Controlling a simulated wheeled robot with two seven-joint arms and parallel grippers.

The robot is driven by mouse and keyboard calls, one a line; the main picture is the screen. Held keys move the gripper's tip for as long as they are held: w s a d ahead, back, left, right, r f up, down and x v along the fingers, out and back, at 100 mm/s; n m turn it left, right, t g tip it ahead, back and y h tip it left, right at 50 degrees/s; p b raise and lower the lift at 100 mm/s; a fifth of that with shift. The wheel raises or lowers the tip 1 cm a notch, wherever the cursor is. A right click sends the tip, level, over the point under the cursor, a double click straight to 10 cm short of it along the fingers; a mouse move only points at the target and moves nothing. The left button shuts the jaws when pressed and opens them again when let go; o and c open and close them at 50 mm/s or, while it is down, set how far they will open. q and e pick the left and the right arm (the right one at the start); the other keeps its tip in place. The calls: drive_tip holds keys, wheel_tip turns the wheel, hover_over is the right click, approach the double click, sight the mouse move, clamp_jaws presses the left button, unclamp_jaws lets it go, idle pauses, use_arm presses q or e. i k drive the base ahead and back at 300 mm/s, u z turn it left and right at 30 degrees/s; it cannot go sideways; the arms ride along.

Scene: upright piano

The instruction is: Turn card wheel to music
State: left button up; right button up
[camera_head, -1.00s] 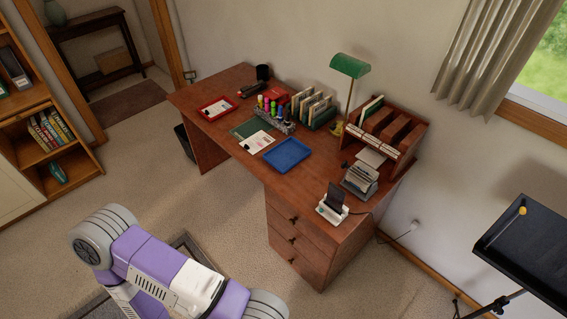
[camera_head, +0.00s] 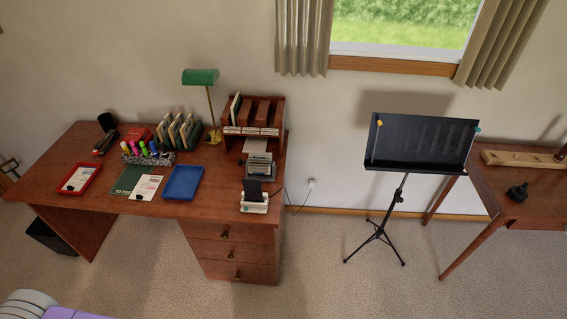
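The card wheel (camera_head: 259,166), a small dark rotary file with pale cards, stands on the right end of the wooden desk (camera_head: 222,190). It is in front of the wooden sorter and behind a white dock with a dark phone-like device. The lettering on its cards is too small to read. Neither of my grippers is in view; only a piece of my purple and white arm shows at the bottom left corner.
A brown sorter (camera_head: 252,131), white dock (camera_head: 254,203), green lamp (camera_head: 201,77), blue tray (camera_head: 183,183) and red tray (camera_head: 79,179) crowd the desk. A black music stand (camera_head: 419,142) and another wooden table (camera_head: 530,205) stand right. Carpet in front is clear.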

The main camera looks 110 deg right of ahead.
sight(259, 163)
drive_tip(key=z, duration=2.25)
